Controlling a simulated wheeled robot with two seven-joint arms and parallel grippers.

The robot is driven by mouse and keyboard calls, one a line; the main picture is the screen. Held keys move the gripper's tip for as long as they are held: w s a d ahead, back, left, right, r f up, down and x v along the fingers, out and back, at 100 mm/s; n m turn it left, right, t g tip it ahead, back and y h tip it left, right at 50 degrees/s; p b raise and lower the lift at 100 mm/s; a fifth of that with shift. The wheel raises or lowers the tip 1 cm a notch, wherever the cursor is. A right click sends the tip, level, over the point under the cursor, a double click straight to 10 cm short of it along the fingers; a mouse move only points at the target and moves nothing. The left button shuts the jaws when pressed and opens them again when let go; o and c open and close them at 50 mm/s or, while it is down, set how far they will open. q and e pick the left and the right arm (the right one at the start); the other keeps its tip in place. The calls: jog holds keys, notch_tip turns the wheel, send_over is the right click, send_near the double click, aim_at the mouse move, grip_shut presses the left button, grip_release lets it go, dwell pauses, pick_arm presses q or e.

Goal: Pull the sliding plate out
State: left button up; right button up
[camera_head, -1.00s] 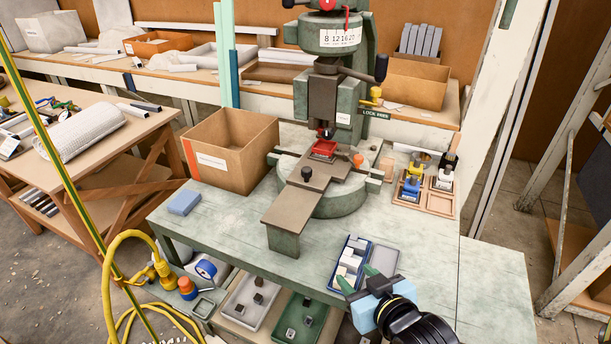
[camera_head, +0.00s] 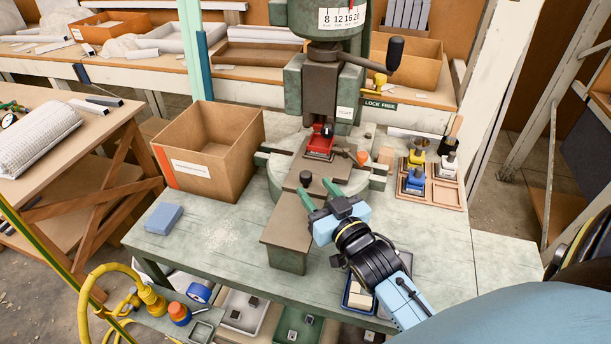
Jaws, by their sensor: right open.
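The sliding plate (camera_head: 287,219) is a flat brown-grey plate at the front of the green fly press (camera_head: 304,90). It reaches from under the press ram toward the table's front, with a dark round knob (camera_head: 306,179) standing on it. A red block (camera_head: 319,144) sits at its far end below the ram. My right gripper (camera_head: 318,197) is open, its two green fingers pointing up and left. In the picture its fingertips lie just right of and below the knob; I cannot tell whether they touch it. The left gripper is not in view.
An open cardboard box (camera_head: 208,152) and a blue block (camera_head: 163,218) are at the left on the green table. A wooden tray (camera_head: 444,193) with colored-handled tools stands at the right. A blue-rimmed bin (camera_head: 353,293) is partly hidden by my right arm.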

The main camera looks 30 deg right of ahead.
aim_at(309, 180)
jog(key=w, duration=0.4)
jog(key=shift+w+d, duration=0.15)
jog(key=shift+w, duration=0.65)
jog(key=shift+c, duration=0.5)
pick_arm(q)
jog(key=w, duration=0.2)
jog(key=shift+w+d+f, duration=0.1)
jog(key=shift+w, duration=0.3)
pick_arm(e)
grip_shut()
